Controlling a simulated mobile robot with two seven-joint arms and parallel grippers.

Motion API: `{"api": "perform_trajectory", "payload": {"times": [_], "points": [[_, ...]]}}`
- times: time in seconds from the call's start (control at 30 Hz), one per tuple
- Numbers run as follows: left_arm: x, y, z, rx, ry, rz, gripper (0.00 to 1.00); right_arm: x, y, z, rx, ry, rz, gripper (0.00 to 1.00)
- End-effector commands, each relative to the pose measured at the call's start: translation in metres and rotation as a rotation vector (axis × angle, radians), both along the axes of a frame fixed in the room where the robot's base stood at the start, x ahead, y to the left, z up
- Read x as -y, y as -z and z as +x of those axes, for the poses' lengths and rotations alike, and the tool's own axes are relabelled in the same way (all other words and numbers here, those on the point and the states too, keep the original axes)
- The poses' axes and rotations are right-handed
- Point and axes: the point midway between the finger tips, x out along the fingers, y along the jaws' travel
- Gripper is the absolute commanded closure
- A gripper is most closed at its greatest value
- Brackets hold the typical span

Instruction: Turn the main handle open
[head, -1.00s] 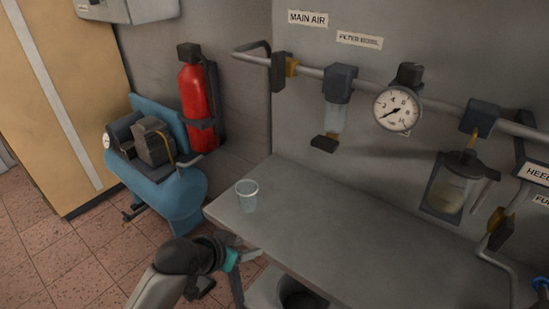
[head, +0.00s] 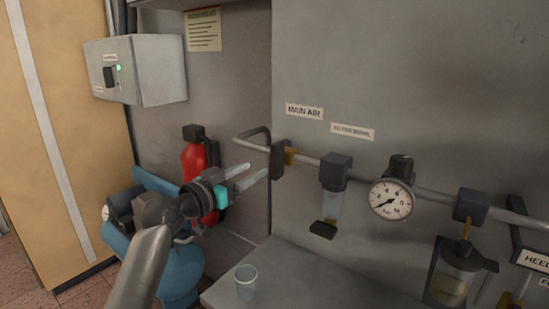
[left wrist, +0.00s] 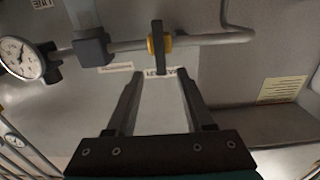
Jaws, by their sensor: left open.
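The main handle (head: 279,160) is a dark flat lever with a yellow collar on the pipe, under the "MAIN AIR" label (head: 304,111). It hangs roughly upright, across the pipe. My left gripper (head: 258,171) is open and empty, its fingers pointing right toward the handle, a short way off it. In the left wrist view, which is upside down, the handle (left wrist: 157,45) lies beyond and roughly between the two spread fingertips (left wrist: 160,80). No contact shows. My right gripper is not in view.
The pipe (head: 430,193) runs right along the wall past a filter bowl (head: 331,203), a gauge (head: 391,199) and a lubricator bowl (head: 453,283). A clear cup (head: 246,281) stands on the bench (head: 290,280). A red extinguisher (head: 193,162) and blue compressor (head: 180,272) are behind my left arm.

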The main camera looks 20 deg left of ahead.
Motion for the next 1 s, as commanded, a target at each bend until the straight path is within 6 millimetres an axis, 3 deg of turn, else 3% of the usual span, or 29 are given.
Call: {"api": "perform_trajectory", "payload": {"times": [0.5, 0.73, 1.0], "points": [[0.026, 0.0, 0.07, -0.002, 0.0, -0.002, 0.47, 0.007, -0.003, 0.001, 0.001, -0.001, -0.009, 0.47], [0.032, 0.001, 0.087, -0.001, -0.001, -0.001, 0.47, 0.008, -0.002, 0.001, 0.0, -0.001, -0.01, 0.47], [0.033, 0.001, 0.091, -0.001, 0.0, 0.0, 0.47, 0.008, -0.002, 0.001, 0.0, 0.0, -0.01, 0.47]]}}
